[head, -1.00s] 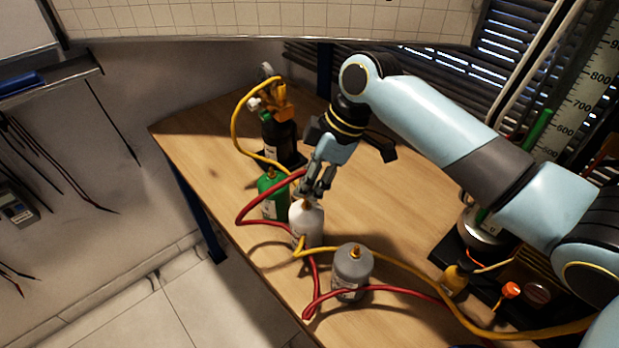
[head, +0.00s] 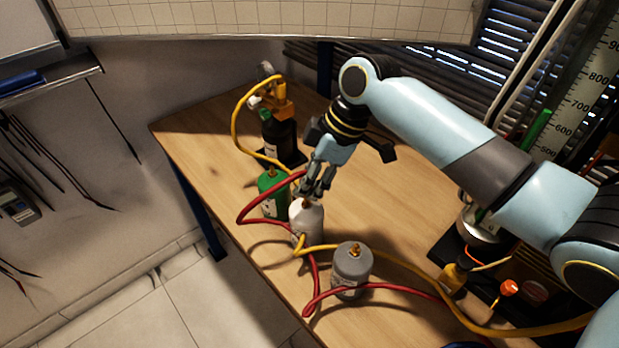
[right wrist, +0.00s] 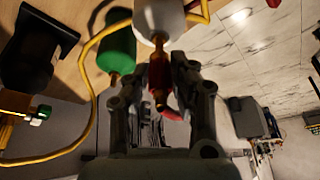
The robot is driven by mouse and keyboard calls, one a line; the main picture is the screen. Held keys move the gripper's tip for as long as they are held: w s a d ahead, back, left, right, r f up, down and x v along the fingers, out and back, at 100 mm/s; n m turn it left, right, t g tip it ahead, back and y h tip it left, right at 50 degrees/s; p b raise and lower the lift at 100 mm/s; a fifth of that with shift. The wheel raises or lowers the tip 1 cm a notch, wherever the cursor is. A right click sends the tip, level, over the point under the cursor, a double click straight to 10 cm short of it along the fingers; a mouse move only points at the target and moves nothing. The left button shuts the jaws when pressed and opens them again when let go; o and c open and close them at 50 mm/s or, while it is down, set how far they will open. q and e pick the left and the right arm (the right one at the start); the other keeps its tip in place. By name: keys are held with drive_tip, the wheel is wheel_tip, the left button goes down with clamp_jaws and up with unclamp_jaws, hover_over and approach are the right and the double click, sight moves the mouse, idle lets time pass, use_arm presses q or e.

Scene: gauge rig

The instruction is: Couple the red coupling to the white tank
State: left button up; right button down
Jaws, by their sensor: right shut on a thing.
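The white tank (head: 307,222) stands upright on the wooden table, between the green tank and the grey tank. My right gripper (head: 314,190) is just above its top. In the right wrist view, my right gripper (right wrist: 180,85) is shut on the red coupling (right wrist: 158,72), whose red hose trails off from it. The coupling is roughly in line with the brass fitting (right wrist: 158,40) of the white tank (right wrist: 158,14). I cannot tell whether the two touch. In the head view the fingers hide the coupling. My left gripper is not in view.
The green tank (head: 271,195) stands close behind on the left, and the grey tank (head: 352,268) in front on the right. A black bottle (head: 279,138) with a yellow-hosed fitting is further back. The red hose (head: 253,210) and yellow hose (head: 385,258) loop around the tanks.

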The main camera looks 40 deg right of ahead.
drive_tip(key=shift+f+b, duration=0.5)
drive_tip(key=shift+f, duration=0.5)
drive_tip(key=shift+f, duration=0.2)
idle(0.4)
drive_tip(key=c, duration=0.7)
unclamp_jaws()
drive_tip(key=shift+r, duration=0.1)
drive_tip(key=v, duration=0.7)
drive_tip(key=shift+s+r, duration=0.1)
